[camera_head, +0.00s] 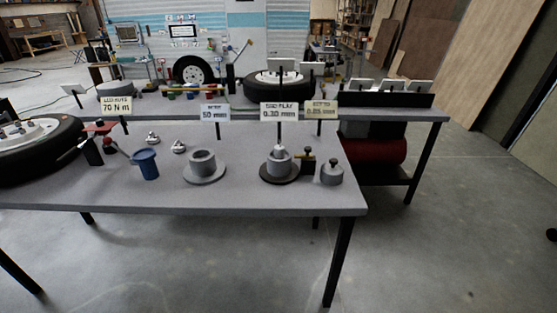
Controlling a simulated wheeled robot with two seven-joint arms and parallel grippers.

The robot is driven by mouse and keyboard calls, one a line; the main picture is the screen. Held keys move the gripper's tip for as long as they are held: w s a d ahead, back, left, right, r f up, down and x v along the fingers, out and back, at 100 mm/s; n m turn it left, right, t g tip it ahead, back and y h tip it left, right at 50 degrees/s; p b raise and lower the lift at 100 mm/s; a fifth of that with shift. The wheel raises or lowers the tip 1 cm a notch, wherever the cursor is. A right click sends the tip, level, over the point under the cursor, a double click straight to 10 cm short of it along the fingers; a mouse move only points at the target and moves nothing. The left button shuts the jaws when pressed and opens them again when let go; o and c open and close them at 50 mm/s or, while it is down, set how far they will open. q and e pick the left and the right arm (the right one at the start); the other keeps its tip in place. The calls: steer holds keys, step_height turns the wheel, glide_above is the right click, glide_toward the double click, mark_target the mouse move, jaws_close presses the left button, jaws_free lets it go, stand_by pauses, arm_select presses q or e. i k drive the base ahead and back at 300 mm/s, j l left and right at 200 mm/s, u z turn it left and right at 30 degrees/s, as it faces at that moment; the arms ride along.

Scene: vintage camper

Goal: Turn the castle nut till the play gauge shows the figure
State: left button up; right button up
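A small grey hub (279,165) stands on a dark round base on the grey bench, right of centre. A pale, pointed metal piece sits on top of the hub; it may be the castle nut (280,151), but it is too small to tell. A white sign behind it (279,112) seems to read "END PLAY 0.30 mm". A yellowish sign beside it (321,110) seems to read 0.05 mm, though its top line is blurred. Neither of my grippers is in view.
On the bench (230,200) are a black block with a brass knob (308,161), a lidded grey pot (332,173), a grey ring on a flange (204,166), a blue cup (145,164) and a wheel (35,145). The bench's front strip is clear.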

mark_target(280, 151)
steer(key=i+u, duration=0.2)
steer(key=u, duration=0.15)
steer(key=i+u, duration=0.2)
steer(key=u, duration=0.15)
steer(key=i+l+u, duration=0.2)
steer(key=u, duration=0.15)
